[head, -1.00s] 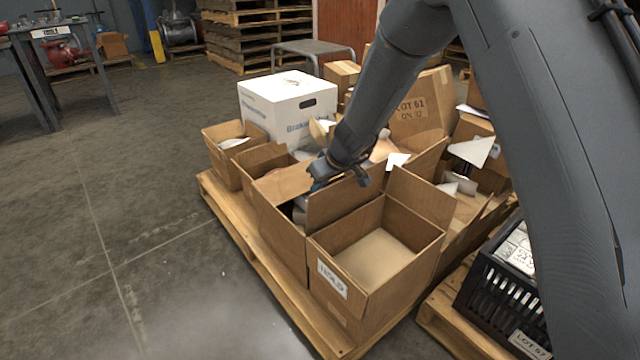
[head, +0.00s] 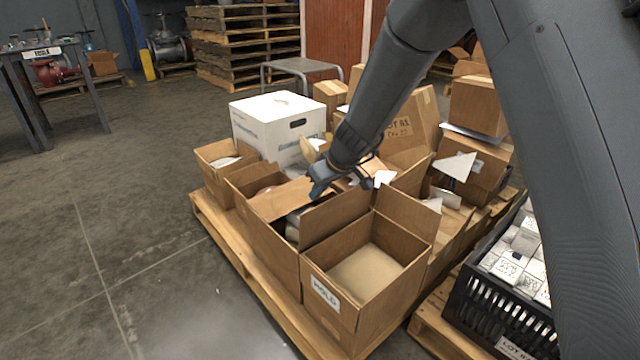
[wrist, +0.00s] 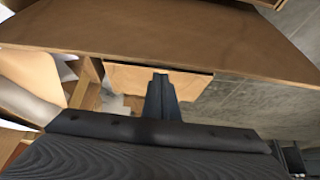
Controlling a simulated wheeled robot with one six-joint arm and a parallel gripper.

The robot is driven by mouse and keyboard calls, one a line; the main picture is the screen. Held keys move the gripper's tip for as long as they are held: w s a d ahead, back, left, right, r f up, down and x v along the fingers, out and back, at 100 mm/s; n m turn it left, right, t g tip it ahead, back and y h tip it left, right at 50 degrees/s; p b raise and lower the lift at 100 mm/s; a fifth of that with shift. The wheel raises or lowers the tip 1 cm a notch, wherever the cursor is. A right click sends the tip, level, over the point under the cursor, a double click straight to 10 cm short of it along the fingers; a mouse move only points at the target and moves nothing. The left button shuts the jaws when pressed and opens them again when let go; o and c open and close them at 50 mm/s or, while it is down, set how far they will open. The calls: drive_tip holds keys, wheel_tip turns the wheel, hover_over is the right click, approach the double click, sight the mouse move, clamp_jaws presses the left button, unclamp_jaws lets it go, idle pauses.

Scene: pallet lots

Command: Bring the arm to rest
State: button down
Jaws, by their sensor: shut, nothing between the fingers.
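My arm reaches down from the top right in the head view over the loaded pallet. My gripper (head: 318,186) is above the open flaps of a brown carton (head: 272,240) that has some things inside. In the wrist view my gripper (wrist: 160,78) shows its fingers together with nothing between them, and a cardboard flap (wrist: 180,28) spans the picture just beyond. Whether the gripper touches a flap I cannot tell.
An open carton labelled HOLD (head: 325,292) stands in front, its floor bare. A white box (head: 270,122) stands behind. A black crate (head: 495,310) of small white boxes is at right. The floor at left (head: 100,210) is clear.

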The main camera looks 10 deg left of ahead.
drive_tip(key=s+r+m+g, duration=0.1)
drive_tip(key=s+r, duration=0.5)
drive_tip(key=s, duration=0.4)
drive_tip(key=s+r+g, duration=0.2)
drive_tip(key=s+r, duration=0.4)
drive_tip(key=s, duration=0.4)
drive_tip(key=s+d+r+m+h+p, duration=0.1)
drive_tip(key=s+d, duration=0.3)
drive_tip(key=s, duration=0.4)
drive_tip(key=s+d+r+g+h, duration=0.1)
drive_tip(key=s+d+r, duration=0.1)
drive_tip(key=s+d, duration=0.35)
drive_tip(key=s+d+r+m+h+p, duration=0.1)
drive_tip(key=s+d, duration=0.1)
drive_tip(key=s, duration=0.7)
drive_tip(key=d+r+m+p, duration=0.2)
drive_tip(key=d+r+p, duration=0.5)
drive_tip(key=p, duration=0.5)
drive_tip(key=d+r+m+h+p, duration=0.1)
drive_tip(key=d+r+m+p, duration=0.1)
drive_tip(key=d+r+p, duration=0.5)
drive_tip(key=d+r+m+h+p, duration=0.1)
drive_tip(key=d+r+m+p, duration=0.2)
drive_tip(key=d+r+p, duration=0.4)
wheel_tip(320, 180, up, 8)
drive_tip(key=p, duration=1.2)
drive_tip(key=shift+s, duration=0.3)
drive_tip(key=shift+d, duration=0.15)
